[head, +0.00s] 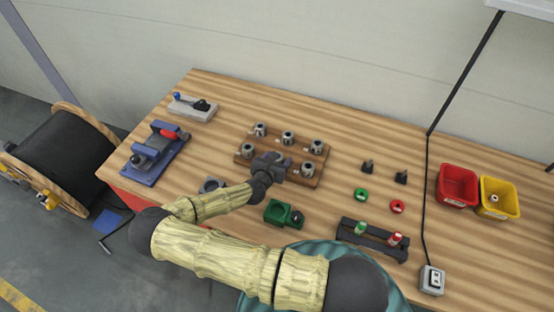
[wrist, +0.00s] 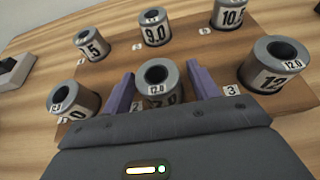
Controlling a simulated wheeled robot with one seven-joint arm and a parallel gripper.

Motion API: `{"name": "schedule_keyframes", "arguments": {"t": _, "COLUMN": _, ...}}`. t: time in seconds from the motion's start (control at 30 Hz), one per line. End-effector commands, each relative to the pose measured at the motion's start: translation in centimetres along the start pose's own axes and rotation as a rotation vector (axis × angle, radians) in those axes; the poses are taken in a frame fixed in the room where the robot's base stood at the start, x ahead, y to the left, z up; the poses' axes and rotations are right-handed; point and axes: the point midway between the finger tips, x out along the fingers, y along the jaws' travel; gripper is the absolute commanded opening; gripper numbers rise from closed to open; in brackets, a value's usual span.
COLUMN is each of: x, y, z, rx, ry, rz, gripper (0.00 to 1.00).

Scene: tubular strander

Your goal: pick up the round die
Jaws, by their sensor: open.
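Several round grey metal dies with a central hole and number labels stand upright on a brown wooden board (head: 322,157). The front-right die (wrist: 273,66) also reads 12.0. The back row holds a 7.5 die (wrist: 95,45), a 9.0 die (wrist: 154,28) and a 10-something die (wrist: 229,13). In the head view, my gripper (head: 274,166) hides the front-middle die.
A blue vise-like fixture (head: 153,153) stands at the left. Red (head: 458,185) and yellow (head: 498,198) bins stand at the right. Neighbouring dies flank my gripper.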

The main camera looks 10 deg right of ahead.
Motion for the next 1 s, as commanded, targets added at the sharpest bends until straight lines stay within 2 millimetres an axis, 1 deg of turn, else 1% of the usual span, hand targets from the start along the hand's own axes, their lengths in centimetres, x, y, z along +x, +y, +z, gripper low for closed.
{"name": "schedule_keyframes", "arguments": {"t": 0.3, "x": -0.03, "y": 0.00, "z": 0.00, "rx": 0.000, "ry": 0.000, "rz": 0.000, "gripper": 0.60}}
{"name": "schedule_keyframes", "arguments": {"t": 0.37, "x": -0.03, "y": 0.00, "z": 0.01, "rx": 0.000, "ry": 0.000, "rz": 0.000, "gripper": 0.48}}
{"name": "schedule_keyframes", "arguments": {"t": 0.5, "x": -0.03, "y": 0.00, "z": 0.01, "rx": 0.000, "ry": 0.000, "rz": 0.000, "gripper": 0.21}}
{"name": "schedule_keyframes", "arguments": {"t": 0.57, "x": -0.03, "y": 0.00, "z": 0.01, "rx": 0.000, "ry": 0.000, "rz": 0.000, "gripper": 0.09}}
{"name": "schedule_keyframes", "arguments": {"t": 0.6, "x": -0.03, "y": 0.00, "z": 0.01, "rx": 0.000, "ry": 0.000, "rz": 0.000, "gripper": 0.01}}
{"name": "schedule_keyframes", "arguments": {"t": 0.63, "x": -0.03, "y": 0.00, "z": 0.01, "rx": 0.000, "ry": 0.000, "rz": 0.000, "gripper": 0.00}}
{"name": "schedule_keyframes", "arguments": {"t": 0.87, "x": -0.05, "y": 0.02, "z": 0.16, "rx": 0.001, "ry": -0.002, "rz": 0.000, "gripper": 0.00}}
{"name": "schedule_keyframes", "arguments": {"t": 1.0, "x": -0.28, "y": 0.07, "z": 0.73, "rx": 0.002, "ry": -0.002, "rz": 0.001, "gripper": 0.00}}
